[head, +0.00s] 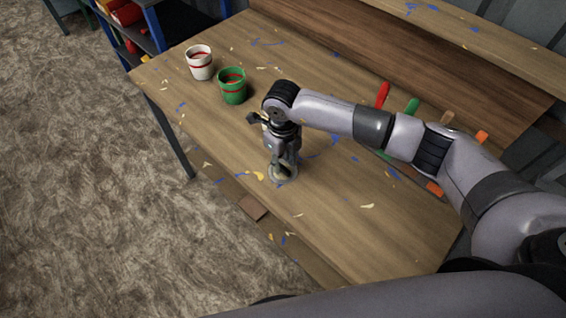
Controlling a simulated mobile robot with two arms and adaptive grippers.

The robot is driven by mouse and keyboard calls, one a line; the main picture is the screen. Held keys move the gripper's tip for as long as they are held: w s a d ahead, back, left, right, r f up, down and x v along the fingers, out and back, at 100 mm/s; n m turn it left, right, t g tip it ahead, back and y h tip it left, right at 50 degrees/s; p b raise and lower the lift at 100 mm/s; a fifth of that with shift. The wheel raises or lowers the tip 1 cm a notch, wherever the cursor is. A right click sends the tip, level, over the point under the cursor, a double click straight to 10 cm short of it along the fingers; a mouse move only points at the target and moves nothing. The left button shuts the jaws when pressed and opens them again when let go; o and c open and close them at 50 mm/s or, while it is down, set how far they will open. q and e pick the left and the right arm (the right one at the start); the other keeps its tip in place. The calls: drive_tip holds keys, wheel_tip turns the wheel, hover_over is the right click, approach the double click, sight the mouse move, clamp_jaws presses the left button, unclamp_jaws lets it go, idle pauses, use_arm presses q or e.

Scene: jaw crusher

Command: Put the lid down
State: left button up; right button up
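My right gripper (282,168) points straight down over the wooden worktable, near its front edge. A small pale round piece, probably the lid (291,178), shows around and under its fingertips. The fingers cover most of this piece. I cannot tell whether they grip it, or whether it rests on the table or hangs just above it. My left gripper is not in view.
On the table (330,230), a white bucket (200,65) and a green bucket (233,88) stand at the far left. Several coloured-handled tools, one red (383,94), lie along the back behind my arm. Blue and yellow chips are scattered about. A blue shelf (152,25) stands beyond.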

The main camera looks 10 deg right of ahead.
sight(283, 167)
wheel_tip(283, 167, up, 11)
drive_tip(key=b, duration=0.2)
drive_tip(key=shift+f, duration=0.15)
drive_tip(key=shift+s+f, duration=0.1)
idle(0.3)
